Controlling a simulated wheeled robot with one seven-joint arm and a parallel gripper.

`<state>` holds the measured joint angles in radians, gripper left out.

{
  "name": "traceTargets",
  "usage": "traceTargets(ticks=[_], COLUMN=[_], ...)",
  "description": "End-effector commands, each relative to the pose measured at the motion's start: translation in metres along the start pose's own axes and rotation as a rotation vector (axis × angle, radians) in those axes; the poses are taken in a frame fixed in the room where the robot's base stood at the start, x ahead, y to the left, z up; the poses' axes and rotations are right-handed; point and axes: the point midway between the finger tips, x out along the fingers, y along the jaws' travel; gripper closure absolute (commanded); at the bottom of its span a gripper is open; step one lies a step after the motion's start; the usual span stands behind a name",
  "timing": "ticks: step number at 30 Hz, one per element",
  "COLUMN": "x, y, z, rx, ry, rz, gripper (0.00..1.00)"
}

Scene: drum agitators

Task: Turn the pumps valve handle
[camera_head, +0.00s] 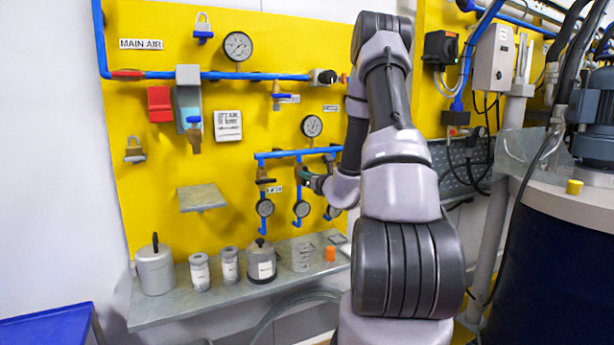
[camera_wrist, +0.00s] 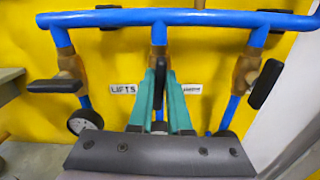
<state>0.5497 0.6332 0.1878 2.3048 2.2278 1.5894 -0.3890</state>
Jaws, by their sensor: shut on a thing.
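A blue pipe (camera_wrist: 180,17) on the yellow panel has three drop branches with brass valves and black handles. The left valve's black handle (camera_wrist: 54,86) lies level. The right valve's black handle (camera_wrist: 264,84) is tilted steeply. One label (camera_wrist: 122,89) reads "LIFTS"; the other label (camera_wrist: 192,89), right of the fingers, is too blurred to read surely. In the head view my gripper (camera_head: 312,182) reaches the middle branch from the right.
Round gauges (camera_head: 264,208) hang below the valves. A grey shelf (camera_head: 205,308) below holds several canisters and an orange piece (camera_head: 330,253). A small grey ledge (camera_head: 201,197) juts out left of the valves. A drum (camera_head: 560,260) stands at the right.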

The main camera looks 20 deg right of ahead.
Motion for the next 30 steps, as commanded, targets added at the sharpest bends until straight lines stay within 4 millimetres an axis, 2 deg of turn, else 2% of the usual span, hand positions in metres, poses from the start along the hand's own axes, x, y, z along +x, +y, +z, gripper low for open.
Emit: traceTargets(ticks=[11, 30], x=[-0.0002, -0.0003], y=[-0.0012, -0.0076], z=[0.0, -0.0023], rx=[0.099, 0.668], ry=[0.0, -0.001], rz=[0.0, -0.002], gripper=[1.0, 1.0])
